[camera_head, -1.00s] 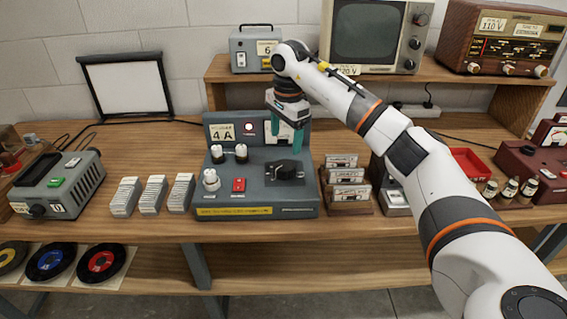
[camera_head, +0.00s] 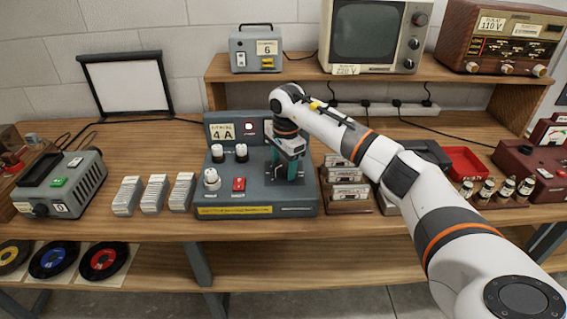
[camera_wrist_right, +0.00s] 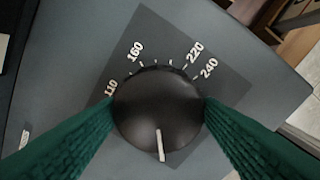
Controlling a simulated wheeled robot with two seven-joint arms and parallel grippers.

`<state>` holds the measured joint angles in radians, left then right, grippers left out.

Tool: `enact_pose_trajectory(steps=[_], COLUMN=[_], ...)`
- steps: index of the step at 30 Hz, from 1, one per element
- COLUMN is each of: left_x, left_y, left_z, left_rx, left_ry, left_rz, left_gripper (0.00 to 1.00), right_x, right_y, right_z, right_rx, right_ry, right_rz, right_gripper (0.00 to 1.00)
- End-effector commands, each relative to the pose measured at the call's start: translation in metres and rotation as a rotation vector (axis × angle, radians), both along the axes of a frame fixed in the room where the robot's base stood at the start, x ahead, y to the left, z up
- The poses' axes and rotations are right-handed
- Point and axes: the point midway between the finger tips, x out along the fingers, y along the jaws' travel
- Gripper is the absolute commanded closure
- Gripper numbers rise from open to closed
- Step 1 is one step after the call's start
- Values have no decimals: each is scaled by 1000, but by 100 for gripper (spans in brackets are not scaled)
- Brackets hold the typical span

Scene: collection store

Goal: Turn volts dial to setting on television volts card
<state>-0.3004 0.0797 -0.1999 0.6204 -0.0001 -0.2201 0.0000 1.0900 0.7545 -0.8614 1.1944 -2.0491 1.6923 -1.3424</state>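The volts dial (camera_wrist_right: 158,100) is a round black knob in the right wrist view, on a dark plate printed 110, 160, 220 and 240. Its white pointer line points down, away from the printed numbers. The green fingers of my right gripper (camera_wrist_right: 160,115) stand on either side of the knob, close against it. In the head view my right gripper (camera_head: 286,172) is down over the grey test unit (camera_head: 235,199) and hides the dial. The television (camera_head: 369,38) on the shelf has a card (camera_head: 345,70) reading 220 V. My left gripper is not in view.
The unit carries white knobs (camera_head: 211,179), a red switch (camera_head: 239,184) and a 4 A card (camera_head: 223,132). A cassette rack (camera_head: 347,192) stands close on its right. A radio (camera_head: 503,40) has a 110 V card.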

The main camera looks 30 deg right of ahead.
Motion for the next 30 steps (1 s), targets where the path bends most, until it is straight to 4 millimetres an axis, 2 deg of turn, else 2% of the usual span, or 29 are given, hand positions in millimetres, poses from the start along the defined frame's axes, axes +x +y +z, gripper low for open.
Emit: enact_pose_trajectory(steps=[1,5,17,30], left_x=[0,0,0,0], left_y=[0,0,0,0], left_z=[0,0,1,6], left_rx=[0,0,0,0], left_ry=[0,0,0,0], left_rz=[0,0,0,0], left_gripper=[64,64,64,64], right_x=[0,0,1,2], right_y=[0,0,0,1], right_z=[0,0,1,2], right_rx=[0,0,0,0], right_ry=[0,0,-1,-2], right_rz=[0,0,-77,-440], right_gripper=[48,70,70,70])
